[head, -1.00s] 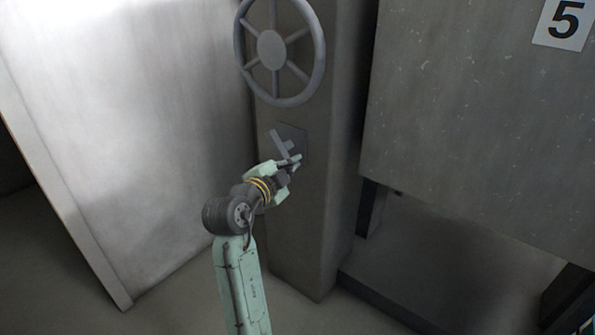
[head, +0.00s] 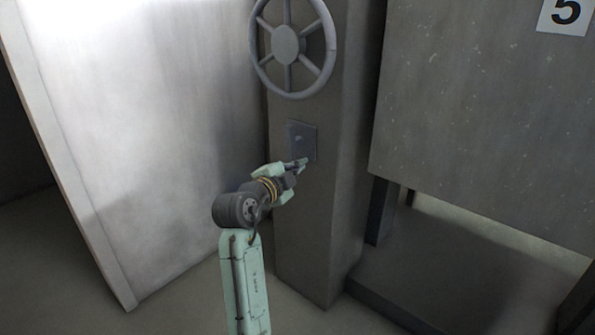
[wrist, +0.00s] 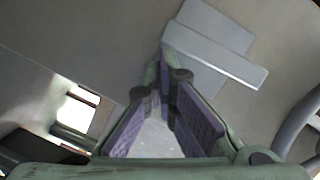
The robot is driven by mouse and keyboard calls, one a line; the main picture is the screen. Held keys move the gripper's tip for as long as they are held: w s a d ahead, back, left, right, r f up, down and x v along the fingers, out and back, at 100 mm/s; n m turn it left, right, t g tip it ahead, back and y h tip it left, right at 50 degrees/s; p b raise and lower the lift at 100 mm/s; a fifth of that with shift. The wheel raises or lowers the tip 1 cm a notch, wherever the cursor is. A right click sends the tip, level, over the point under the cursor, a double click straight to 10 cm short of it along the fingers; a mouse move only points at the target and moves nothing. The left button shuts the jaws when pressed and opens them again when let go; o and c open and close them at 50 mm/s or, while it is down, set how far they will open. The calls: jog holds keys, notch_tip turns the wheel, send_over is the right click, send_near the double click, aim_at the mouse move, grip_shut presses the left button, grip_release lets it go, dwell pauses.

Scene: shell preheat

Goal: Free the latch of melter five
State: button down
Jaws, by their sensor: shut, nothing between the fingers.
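The latch shows in the wrist view as a flat light grey bar (wrist: 215,55) across a grey plate (wrist: 215,22), roughly parallel to one plate edge. One bar end is by my fingertips; whether they touch it I cannot tell. In the head view the plate (head: 302,142) is on the front of a grey column below a handwheel; the bar cannot be made out there. My gripper (head: 303,163) is at the plate's lower edge, shut and empty. Its purple-padded fingers (wrist: 167,62) meet at the tips. The melter (head: 480,120) carries a number 5 sign (head: 565,13).
The spoked handwheel (head: 288,45) sits above the plate on the column (head: 305,235); its rim (wrist: 297,115) shows at right in the wrist view. A pale panel (head: 130,120) stands at left. There is open floor (head: 180,290) left of my arm.

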dwell(0.5)
notch_tip(320, 180, up, 10)
dwell(0.5)
